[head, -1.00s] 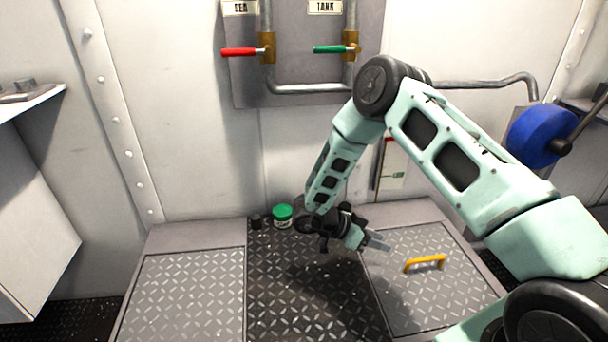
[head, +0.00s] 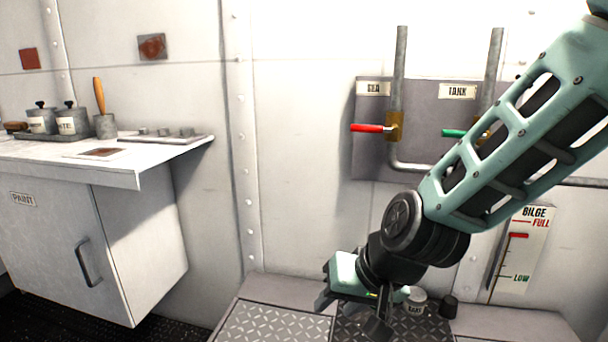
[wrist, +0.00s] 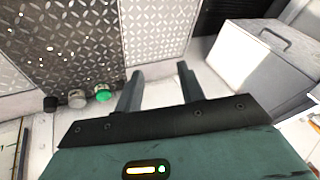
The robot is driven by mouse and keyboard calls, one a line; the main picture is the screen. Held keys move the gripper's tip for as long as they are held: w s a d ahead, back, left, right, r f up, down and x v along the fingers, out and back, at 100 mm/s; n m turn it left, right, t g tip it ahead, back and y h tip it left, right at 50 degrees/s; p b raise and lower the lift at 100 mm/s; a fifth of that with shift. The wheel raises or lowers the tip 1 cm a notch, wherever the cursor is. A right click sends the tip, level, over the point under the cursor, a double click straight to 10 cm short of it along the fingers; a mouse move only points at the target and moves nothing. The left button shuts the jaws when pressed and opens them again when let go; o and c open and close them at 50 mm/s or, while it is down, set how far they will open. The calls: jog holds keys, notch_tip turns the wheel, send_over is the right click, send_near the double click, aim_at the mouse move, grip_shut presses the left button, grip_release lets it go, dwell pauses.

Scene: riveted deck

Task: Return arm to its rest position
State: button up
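My arm is pale green and bent at a black joint, reaching in from the upper right of the head view. My gripper (head: 347,308) is low in the head view, in front of the wall and the deck plates. In the wrist view its two fingers (wrist: 160,88) stand apart with nothing between them. A green-lidded jar (wrist: 103,93) shows left of the fingers in the wrist view. In the head view my gripper partly hides the jars.
A white paint cabinet (head: 80,245) stands at the left, with a shelf (head: 135,173) jutting above it. Red (head: 367,128) and green (head: 455,133) valve levers and pipes are on the wall behind my arm. A grey jar (head: 416,296) and a black pot (head: 448,306) stand by the wall.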

jog(key=s+d+r+n+g+h, duration=0.1)
jog(key=s+d+n+g+h, duration=0.2)
jog(key=s, duration=0.6)
jog(key=s+d+r+n+g+h, duration=0.1)
jog(key=s+d+n, duration=0.35)
jog(key=s, duration=0.35)
notch_tip(320, 180, up, 26)
jog(key=d+p, duration=0.1)
jog(key=p, duration=2.4)
jog(key=shift+s+f+m, duration=0.25)
jog(key=shift+s+m, duration=0.05)
jog(key=shift+m, duration=0.05)
